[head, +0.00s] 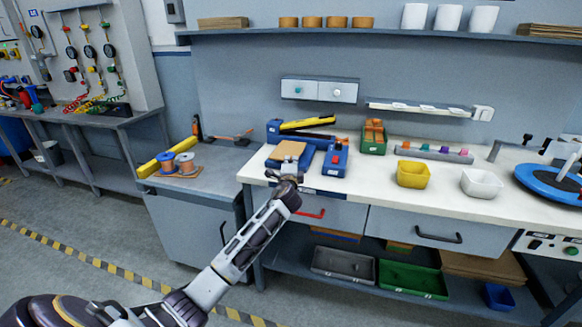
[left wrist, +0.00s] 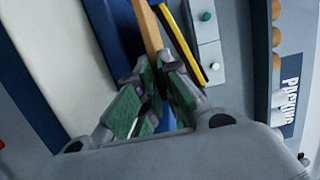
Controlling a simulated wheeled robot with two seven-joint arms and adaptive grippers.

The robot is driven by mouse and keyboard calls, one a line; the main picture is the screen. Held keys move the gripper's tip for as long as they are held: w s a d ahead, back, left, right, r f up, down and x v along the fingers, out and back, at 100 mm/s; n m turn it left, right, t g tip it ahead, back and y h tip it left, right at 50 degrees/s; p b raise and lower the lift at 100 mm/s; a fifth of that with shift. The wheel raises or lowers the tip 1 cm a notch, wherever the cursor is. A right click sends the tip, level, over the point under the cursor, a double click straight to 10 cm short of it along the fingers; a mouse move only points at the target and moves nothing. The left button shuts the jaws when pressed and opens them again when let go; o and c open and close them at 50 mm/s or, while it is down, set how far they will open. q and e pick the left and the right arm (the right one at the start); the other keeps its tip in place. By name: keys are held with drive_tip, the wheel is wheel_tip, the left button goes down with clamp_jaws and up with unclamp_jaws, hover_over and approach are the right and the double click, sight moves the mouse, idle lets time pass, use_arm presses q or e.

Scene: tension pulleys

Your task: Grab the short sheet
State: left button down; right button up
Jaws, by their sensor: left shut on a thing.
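The short sheet (head: 290,149) is a tan, flat piece in the head view, at the blue machine (head: 311,138) on the left part of the white worktop. My left gripper (head: 289,170) is at its near edge. In the left wrist view the sheet (left wrist: 149,28) shows edge-on as a tan strip, and the green-padded fingers of my left gripper (left wrist: 158,72) are shut on its near end. Whether the sheet still touches the machine I cannot tell. My right gripper is not in view.
A yellow bar (head: 308,123) lies across the back of the machine. A green box (head: 373,139), a yellow bin (head: 413,174) and a white bin (head: 481,183) stand to the right. A grey side table (head: 215,160) with spools is at the left. The worktop's front edge is below my gripper.

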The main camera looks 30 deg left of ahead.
use_arm(q)
wheel_tip(320, 180, up, 7)
drive_tip(key=p, duration=0.1)
drive_tip(key=shift+p, duration=0.3)
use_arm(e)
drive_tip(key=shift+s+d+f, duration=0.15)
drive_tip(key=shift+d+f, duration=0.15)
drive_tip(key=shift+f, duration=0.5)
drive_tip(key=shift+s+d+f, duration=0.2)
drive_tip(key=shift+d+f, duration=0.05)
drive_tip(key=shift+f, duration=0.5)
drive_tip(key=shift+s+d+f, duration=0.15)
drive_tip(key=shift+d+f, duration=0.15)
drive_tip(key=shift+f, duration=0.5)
